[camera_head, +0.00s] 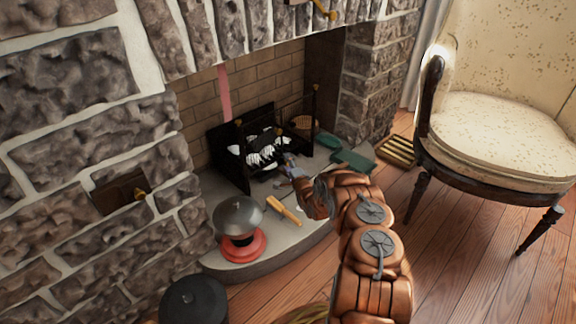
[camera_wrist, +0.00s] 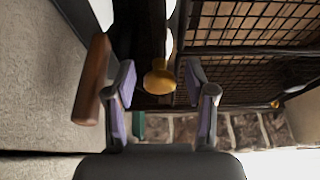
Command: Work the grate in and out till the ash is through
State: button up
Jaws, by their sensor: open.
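The black fire basket (camera_head: 233,172) stands in the fireplace opening, with white and grey pieces (camera_head: 262,150) in it that may be ash. My gripper (camera_head: 289,167) is at its front, low near the hearth. In the wrist view, my gripper (camera_wrist: 161,88) is open, with its two padded fingers apart. A brass knob (camera_wrist: 160,80) on a dark bar shows between the fingers, with visible space on both sides. I cannot tell whether this bar is the sliding grate. Dark mesh (camera_wrist: 245,75) lies to the right. Anything under the basket is hidden in the head view.
A green item (camera_head: 353,161) lies to the right. A black round pot (camera_head: 194,300) and an armchair (camera_head: 500,130) flank my arm.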

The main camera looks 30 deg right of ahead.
grip_shut()
dwell(0.3)
dwell(0.3)
